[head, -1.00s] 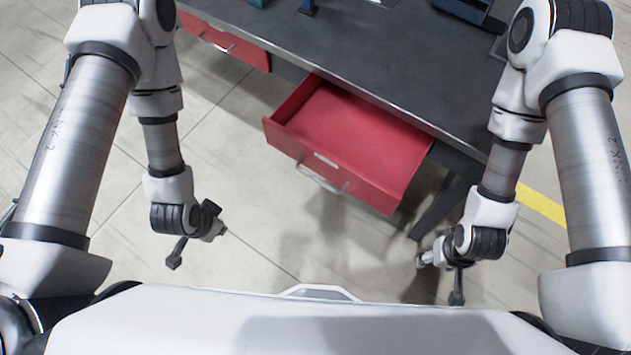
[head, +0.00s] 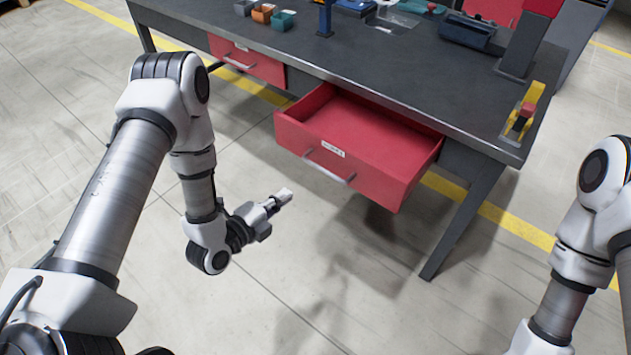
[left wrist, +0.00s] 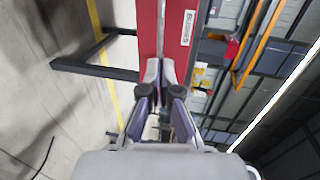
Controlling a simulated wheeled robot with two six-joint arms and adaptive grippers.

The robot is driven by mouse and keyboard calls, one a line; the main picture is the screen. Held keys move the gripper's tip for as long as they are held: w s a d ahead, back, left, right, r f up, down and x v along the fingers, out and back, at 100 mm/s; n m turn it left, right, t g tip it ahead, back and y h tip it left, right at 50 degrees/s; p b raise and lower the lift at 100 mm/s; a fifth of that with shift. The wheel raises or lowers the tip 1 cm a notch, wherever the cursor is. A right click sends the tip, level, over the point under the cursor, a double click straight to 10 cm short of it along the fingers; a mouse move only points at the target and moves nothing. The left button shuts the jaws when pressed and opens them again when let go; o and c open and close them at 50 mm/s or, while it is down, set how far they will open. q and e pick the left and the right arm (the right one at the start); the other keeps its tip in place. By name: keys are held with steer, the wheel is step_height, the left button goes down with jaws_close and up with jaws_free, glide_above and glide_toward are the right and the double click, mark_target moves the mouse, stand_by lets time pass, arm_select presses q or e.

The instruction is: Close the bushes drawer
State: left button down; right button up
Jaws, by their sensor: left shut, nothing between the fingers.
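A red drawer (head: 350,145) stands pulled out and empty under the workbench. Its front has a bar handle (head: 328,172) and a white label (head: 333,149) too small to read surely. Another red drawer (head: 248,60) to its left is shut. My left gripper (head: 284,196) is shut and empty, in front of and below the open drawer's front, pointing towards it and apart from it. In the left wrist view the shut fingers (left wrist: 165,78) appear before the red drawer front (left wrist: 176,35) with its label. My right gripper is outside the views.
The grey workbench top (head: 400,85) carries small bins (head: 263,13), a blue fixture (head: 325,18), a dark tray (head: 468,30) and a yellow-and-red device (head: 523,112). A bench leg (head: 462,220) stands right of the drawer. The floor before the drawer is clear.

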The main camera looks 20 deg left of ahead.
mark_target(321, 170)
arm_select(q)
steer(key=x, duration=1.1)
steer(key=shift+d+r, duration=0.1)
steer(key=shift+d, duration=0.15)
steer(key=shift+w, duration=0.4)
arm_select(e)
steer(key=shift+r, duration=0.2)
arm_select(q)
steer(key=shift+d, duration=0.1)
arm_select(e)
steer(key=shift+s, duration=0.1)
